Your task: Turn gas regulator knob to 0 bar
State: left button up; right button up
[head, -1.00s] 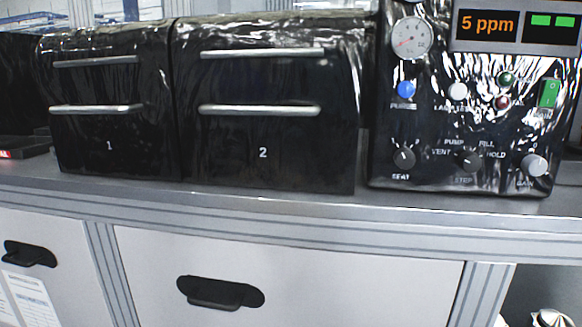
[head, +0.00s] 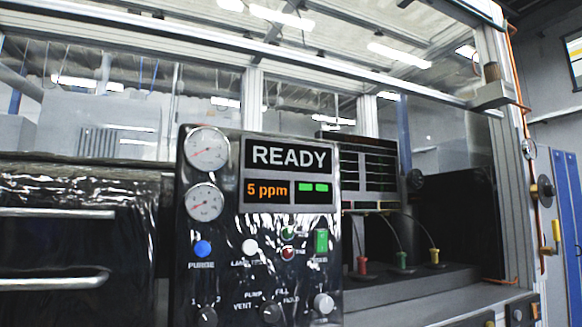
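A copper-coloured pipe (head: 513,75) runs down the right post of the enclosure in the head view. On it sit a small round gauge (head: 529,148), a dark round knob-like part (head: 543,189) and a yellow handle (head: 556,231). This looks like gas fittings, but I cannot tell for sure which part is the regulator knob. The gauge reading is too small to make out. Neither of my grippers is in view.
A black control panel (head: 222,232) stands at centre left with two dials, several knobs and a screen (head: 291,157) reading READY. Black drawers (head: 60,250) stand left of it. A blue cabinet (head: 568,215) is far right.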

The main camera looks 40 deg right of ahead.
aim_at(550, 190)
jog(key=z, duration=2.6)
jog(key=i+l+u, duration=0.15)
jog(key=i, duration=0.3)
jog(key=i+l+u, duration=0.2)
jog(key=i, duration=0.25)
jog(key=i+l+u, duration=0.15)
jog(key=i, duration=0.25)
jog(key=l, duration=0.1)
